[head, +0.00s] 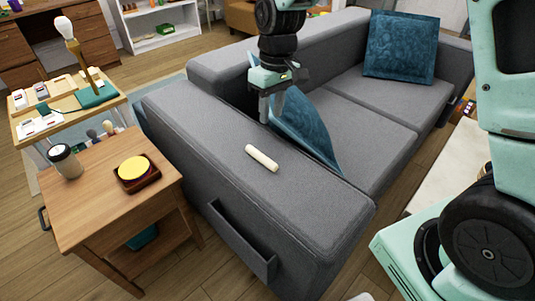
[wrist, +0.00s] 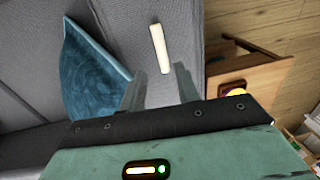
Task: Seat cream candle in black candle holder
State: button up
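The cream candle (head: 262,158) is a short pale cylinder lying on its side on top of the grey sofa's near armrest. It also shows in the wrist view (wrist: 159,48), its lower end just beyond the fingertips. My gripper (head: 271,113) hangs above the sofa behind the candle, fingers pointing down. In the wrist view its two fingers (wrist: 160,76) stand apart with nothing held between them. I cannot make out a black candle holder for certain. A dark square tray (head: 149,182) with a yellow round piece sits on the wooden side table.
The wooden side table (head: 92,217) also holds a dark cup with a lid (head: 65,162). A blue cushion (head: 309,132) leans inside the armrest, close to my gripper. A trolley table (head: 62,103) with a lamp stands behind. The armrest around the candle is clear.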

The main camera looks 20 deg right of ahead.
jog(key=b, duration=0.1)
send_over(268, 160)
notch_tip(268, 160, down, 10)
jog(key=shift+w+d+f, duration=0.1)
jog(key=shift+w+d, duration=0.05)
jog(key=shift+f+b, duration=0.5)
jog(key=shift+f, duration=2.15)
grip_shut()
